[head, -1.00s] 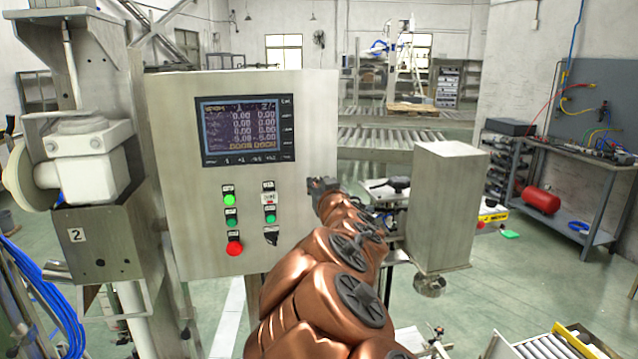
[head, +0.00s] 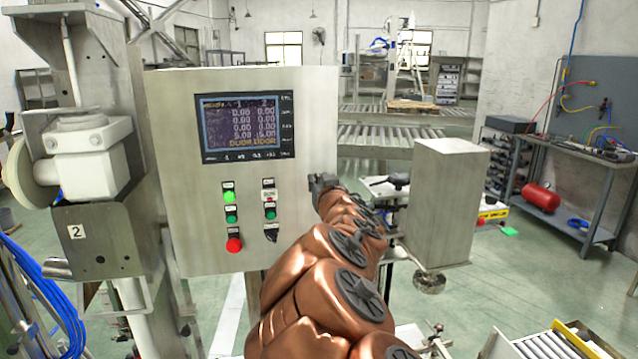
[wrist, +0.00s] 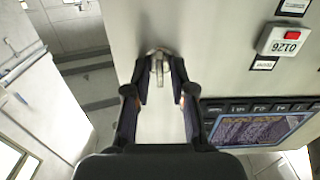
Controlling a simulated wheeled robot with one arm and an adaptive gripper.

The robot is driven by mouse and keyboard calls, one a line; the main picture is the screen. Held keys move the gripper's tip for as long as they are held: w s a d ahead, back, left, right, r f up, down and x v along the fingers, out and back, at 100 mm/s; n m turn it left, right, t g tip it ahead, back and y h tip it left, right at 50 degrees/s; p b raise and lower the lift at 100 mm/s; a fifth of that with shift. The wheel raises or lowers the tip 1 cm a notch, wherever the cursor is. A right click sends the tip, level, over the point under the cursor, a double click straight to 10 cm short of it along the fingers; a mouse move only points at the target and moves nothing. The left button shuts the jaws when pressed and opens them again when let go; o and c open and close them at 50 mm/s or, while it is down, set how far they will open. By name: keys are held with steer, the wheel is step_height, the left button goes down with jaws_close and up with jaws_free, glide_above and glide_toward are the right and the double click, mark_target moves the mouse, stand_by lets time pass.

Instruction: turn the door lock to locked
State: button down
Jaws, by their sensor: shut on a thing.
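The door lock (wrist: 157,57) is a small round metal fitting with a narrow tab, near the edge of the grey steel cabinet door (head: 180,180). In the wrist view its tab points down the picture, toward my palm. My gripper (wrist: 160,72) has its dark fingers on either side of the lock and is shut on it. In the head view my gripper (head: 324,183) is at the right edge of the cabinet door and hides the lock. I cannot read any locked or unlocked mark.
The door carries a screen (head: 248,128), lit buttons, a red stop button (head: 234,245) and a black selector switch (head: 271,233). A steel box (head: 447,200) stands close right of my arm. A workbench (head: 580,150) is farther right, with open green floor before it.

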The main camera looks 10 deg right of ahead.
steer(key=n+b, duration=0.2)
steer(key=n, duration=0.2)
steer(key=shift+a+f+b, duration=0.1)
steer(key=shift+f+b, duration=0.05)
steer(key=shift+b, duration=0.15)
steer(key=shift+a+f+n+b, duration=0.1)
steer(key=shift+n+b, duration=1.05)
steer(key=shift+n, duration=2.25)
steer(key=shift+f+n+b, duration=0.1)
steer(key=shift+n+b, duration=1)
steer(key=shift+n, duration=2.3)
steer(key=c, duration=1.3)
jaws_free()
